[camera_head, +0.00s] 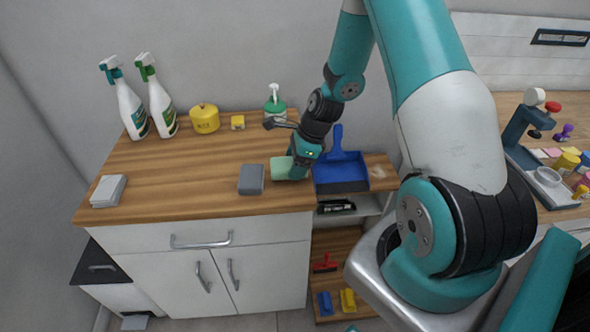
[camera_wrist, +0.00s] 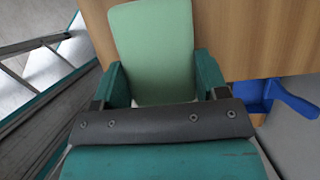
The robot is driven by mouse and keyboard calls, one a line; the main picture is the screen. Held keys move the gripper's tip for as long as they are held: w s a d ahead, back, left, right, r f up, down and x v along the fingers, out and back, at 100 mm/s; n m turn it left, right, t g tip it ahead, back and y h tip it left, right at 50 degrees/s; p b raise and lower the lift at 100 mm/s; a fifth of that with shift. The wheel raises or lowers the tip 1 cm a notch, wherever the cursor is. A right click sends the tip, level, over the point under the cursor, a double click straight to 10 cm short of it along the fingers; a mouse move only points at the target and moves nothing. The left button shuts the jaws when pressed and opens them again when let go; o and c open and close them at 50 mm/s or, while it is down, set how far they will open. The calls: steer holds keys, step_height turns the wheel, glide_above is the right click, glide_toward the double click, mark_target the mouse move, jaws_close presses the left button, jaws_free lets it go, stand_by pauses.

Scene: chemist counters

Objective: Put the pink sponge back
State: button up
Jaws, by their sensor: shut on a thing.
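My gripper (camera_head: 294,160) is over the right part of the wooden counter (camera_head: 200,185). It is shut on a light green sponge (camera_head: 281,168). In the wrist view, the two teal fingers of my gripper (camera_wrist: 162,82) press the sides of the green sponge (camera_wrist: 153,48), and wood shows behind it. I cannot tell whether the sponge touches the counter. A grey sponge or block (camera_head: 251,179) lies just left of it. I cannot make out a pink sponge for certain; a small pale pinkish patch (camera_head: 378,172) shows right of the dustpan.
A blue dustpan (camera_head: 341,172) stands right of my gripper. Spray bottles (camera_head: 162,108), a yellow pot (camera_head: 205,118), a small yellow block (camera_head: 238,122) and a green-based pump bottle (camera_head: 275,108) line the back. Folded grey cloths (camera_head: 108,191) lie at left. The counter's middle is clear.

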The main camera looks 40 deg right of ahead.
steer(key=shift+f, duration=1.5)
steer(key=o, duration=1)
steer(key=shift+f, duration=0.1)
steer(key=b+v, duration=0.2)
steer(key=v, duration=1)
steer(key=s+a+r+n+g, duration=0.1)
steer(key=s+a+r+n, duration=0.1)
steer(key=a+r+n, duration=0.5)
steer(key=s+a+r+n, duration=0.2)
steer(key=a+r+n, duration=0.2)
steer(key=a+n, duration=0.5)
steer(key=s+a+r+n, duration=0.2)
steer(key=s+a+n, duration=0.1)
steer(key=s+n, duration=0.2)
steer(key=s+a+r+n+g, duration=0.1)
steer(key=s+a+n, duration=0.3)
steer(key=s+n, duration=0.1)
steer(key=s+a+r+n, duration=0.2)
steer(key=s+a+n, duration=0.2)
steer(key=n, duration=0.2)
steer(key=shift+s+a+r+y+p, duration=0.25)
steer(key=shift+s+r+y+p, duration=0.05)
steer(key=shift+s+r, duration=0.1)
